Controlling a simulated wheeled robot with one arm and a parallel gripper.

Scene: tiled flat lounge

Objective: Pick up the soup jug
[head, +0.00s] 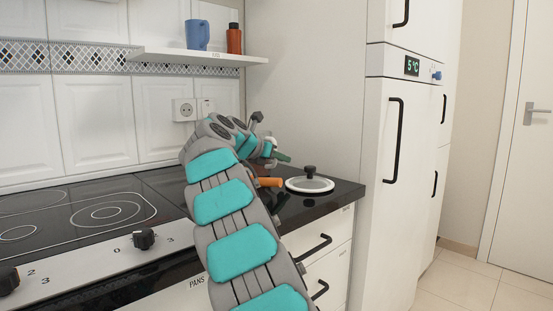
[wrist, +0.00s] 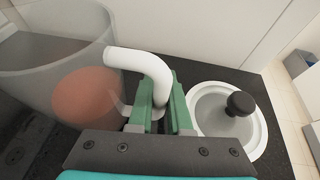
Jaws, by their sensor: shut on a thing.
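The soup jug (wrist: 35,62) is a clear, greyish vessel with orange-red soup in its bottom and a white curved handle (wrist: 140,62). It fills the left of the wrist view. In the head view my arm hides most of it, and an orange patch, seemingly its soup (head: 270,182), shows beside my wrist. My gripper (wrist: 160,103) has green fingers, one on each side of the handle, and is shut on it. In the head view my gripper (head: 274,155) is over the back right of the counter, mostly hidden by the arm. I cannot tell whether the jug is off the counter.
A round lid with a black knob (head: 310,184) lies right of my gripper, near the counter's right end; it also shows in the wrist view (wrist: 211,103). The hob (head: 75,215) is at left. A shelf (head: 185,57) holds a blue jug (head: 197,35) and a brown bottle (head: 234,40). A tall cabinet (head: 385,230) stands at right.

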